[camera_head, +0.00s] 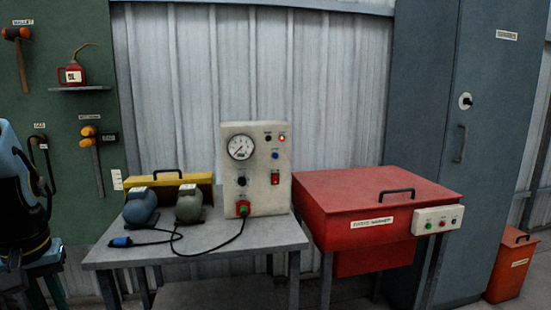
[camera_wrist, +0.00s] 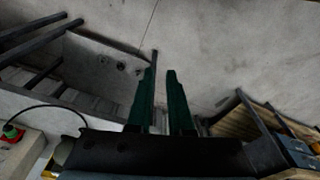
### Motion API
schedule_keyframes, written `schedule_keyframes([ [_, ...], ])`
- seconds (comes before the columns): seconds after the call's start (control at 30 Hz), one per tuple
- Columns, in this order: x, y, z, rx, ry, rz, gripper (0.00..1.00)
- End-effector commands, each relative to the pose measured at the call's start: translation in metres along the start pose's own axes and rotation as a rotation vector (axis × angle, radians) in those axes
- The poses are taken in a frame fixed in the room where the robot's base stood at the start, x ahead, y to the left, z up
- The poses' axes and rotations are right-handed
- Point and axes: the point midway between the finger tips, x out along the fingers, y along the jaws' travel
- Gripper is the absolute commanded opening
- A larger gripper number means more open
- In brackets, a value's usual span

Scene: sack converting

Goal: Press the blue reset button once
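The blue button (camera_head: 275,156) is a small round knob on the right half of a pale upright panel (camera_head: 257,185). It sits below a small red light and above a red rocker switch. The panel stands at the back of a grey table and also has a round gauge (camera_head: 241,147). My gripper (camera_wrist: 162,72) shows in the wrist view as two dark green fingers with a gap between them, empty. It points towards bare grey floor, and the blue button cannot be made out there.
The grey table (camera_head: 110,258) holds two small motor-like units (camera_head: 141,206) (camera_head: 189,203), a yellow case (camera_head: 172,182) and a black cable. A red lidded bin (camera_head: 345,222) with a small button box (camera_head: 438,219) stands right of it. A tall grey cabinet (camera_head: 430,130) is behind.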

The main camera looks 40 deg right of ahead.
Motion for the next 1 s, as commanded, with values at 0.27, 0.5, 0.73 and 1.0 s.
schedule_keyframes([
  [0.27,0.0000,0.0000,0.0000,0.000,0.000,0.000,0.00],
  [0.5,0.0000,0.0000,0.0000,0.000,0.000,0.000,0.00],
  [0.73,0.0000,0.0000,0.0000,0.000,0.000,0.000,0.00],
  [1.0,0.0000,0.0000,0.0000,0.000,0.000,0.000,0.00],
])
